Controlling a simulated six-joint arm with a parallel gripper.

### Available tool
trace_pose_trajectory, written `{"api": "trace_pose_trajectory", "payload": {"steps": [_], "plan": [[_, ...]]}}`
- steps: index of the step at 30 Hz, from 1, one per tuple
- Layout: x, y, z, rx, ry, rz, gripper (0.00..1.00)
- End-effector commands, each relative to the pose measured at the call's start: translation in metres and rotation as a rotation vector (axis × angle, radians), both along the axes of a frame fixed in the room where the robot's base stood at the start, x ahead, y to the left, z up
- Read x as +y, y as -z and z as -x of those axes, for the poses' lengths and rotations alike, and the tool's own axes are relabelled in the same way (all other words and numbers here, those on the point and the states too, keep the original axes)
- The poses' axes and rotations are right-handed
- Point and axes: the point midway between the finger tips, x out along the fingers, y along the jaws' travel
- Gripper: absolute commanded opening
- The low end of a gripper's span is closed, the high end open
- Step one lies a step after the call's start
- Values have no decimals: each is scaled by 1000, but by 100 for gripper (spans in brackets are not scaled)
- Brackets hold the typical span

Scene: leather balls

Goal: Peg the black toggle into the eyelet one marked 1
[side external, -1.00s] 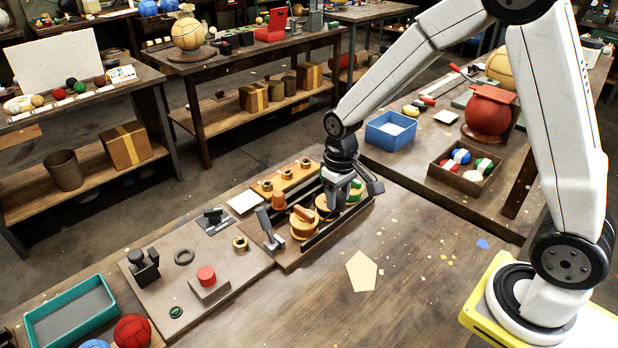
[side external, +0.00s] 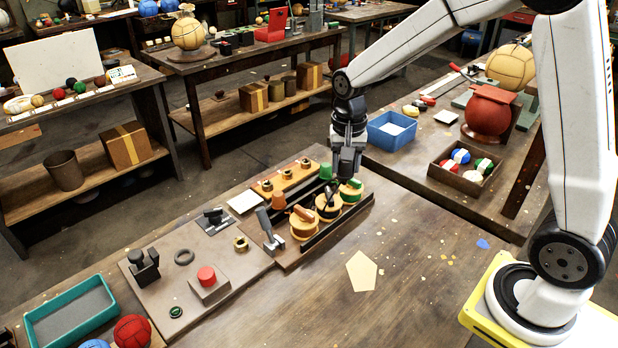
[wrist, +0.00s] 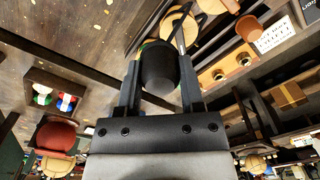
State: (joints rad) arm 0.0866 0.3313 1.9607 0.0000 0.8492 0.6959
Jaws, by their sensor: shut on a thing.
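My gripper (side external: 346,178) is raised just above the rail of round tan discs. In the wrist view its fingers (wrist: 158,88) are shut on the black toggle (wrist: 158,68), a dark stubby cylinder. The toggle is hardly visible in the side view. An orange block (side external: 290,178) carrying several brass eyelets (side external: 267,185) lies behind the discs, to the left of my gripper. Brass rings also show in the wrist view (wrist: 219,75). I cannot read which eyelet is marked 1.
A grey upright lever (side external: 266,226) stands at the left end.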

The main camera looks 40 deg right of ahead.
Motion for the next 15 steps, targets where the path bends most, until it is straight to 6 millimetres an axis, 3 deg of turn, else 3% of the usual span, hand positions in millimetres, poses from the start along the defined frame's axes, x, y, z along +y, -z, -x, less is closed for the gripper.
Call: {"api": "trace_pose_trajectory", "payload": {"steps": [15], "plan": [[-1,3,-6,1,4,0,0]]}}
